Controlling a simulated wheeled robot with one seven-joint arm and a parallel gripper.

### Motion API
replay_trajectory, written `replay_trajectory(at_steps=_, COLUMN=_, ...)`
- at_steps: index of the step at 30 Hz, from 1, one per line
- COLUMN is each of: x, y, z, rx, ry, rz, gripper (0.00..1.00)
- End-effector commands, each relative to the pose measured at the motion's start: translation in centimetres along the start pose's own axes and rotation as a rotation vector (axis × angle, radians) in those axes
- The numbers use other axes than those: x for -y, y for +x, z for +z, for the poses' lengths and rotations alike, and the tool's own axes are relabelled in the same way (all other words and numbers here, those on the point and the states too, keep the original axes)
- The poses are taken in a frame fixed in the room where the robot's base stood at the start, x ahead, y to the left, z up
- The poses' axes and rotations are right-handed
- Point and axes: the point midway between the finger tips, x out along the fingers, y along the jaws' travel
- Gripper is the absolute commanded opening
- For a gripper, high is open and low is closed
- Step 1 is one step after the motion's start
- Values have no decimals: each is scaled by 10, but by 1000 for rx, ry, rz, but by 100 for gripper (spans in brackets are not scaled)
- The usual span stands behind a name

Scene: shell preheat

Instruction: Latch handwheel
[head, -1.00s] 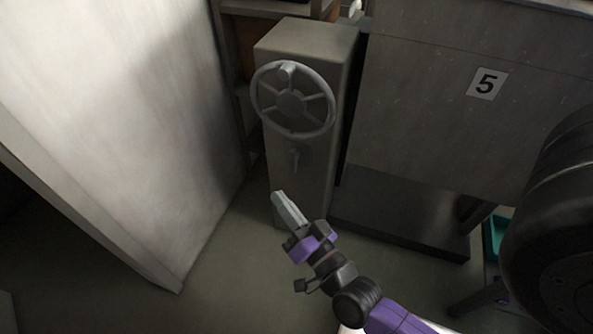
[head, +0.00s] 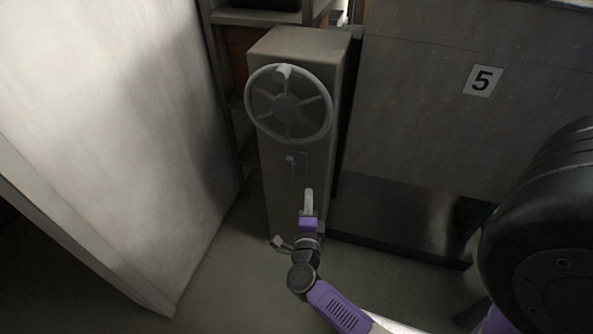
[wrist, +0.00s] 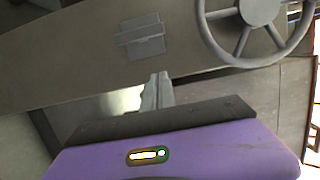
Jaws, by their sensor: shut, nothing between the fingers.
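A grey spoked handwheel (head: 287,104) with a knob near its top is mounted on the upper front of a grey pedestal (head: 308,45). Below the wheel is a small latch lever (head: 291,165) on a plate. My gripper (head: 308,193) is shut and empty, below and slightly right of the latch in the head view, apart from it in the picture. In the wrist view the fingertips (wrist: 158,82) point towards the pedestal face, with the latch plate (wrist: 143,38) ahead of them. The handwheel's lower part shows at upper right there (wrist: 259,10).
A large pale panel (head: 110,120) stands left of the pedestal. Shelving (head: 228,60) is behind. Open floor (head: 220,280) lies in front.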

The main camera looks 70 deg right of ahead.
Motion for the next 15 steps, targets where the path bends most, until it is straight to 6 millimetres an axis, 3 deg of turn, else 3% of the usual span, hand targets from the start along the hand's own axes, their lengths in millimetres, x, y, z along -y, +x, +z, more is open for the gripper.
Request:
replay_trajectory(at_steps=8, x=0, y=10, z=0, rx=1, ry=-2, rz=-2, gripper=0)
replay_trajectory(at_steps=15, x=0, y=51, z=0, rx=0, ry=-1, rz=-3, gripper=0)
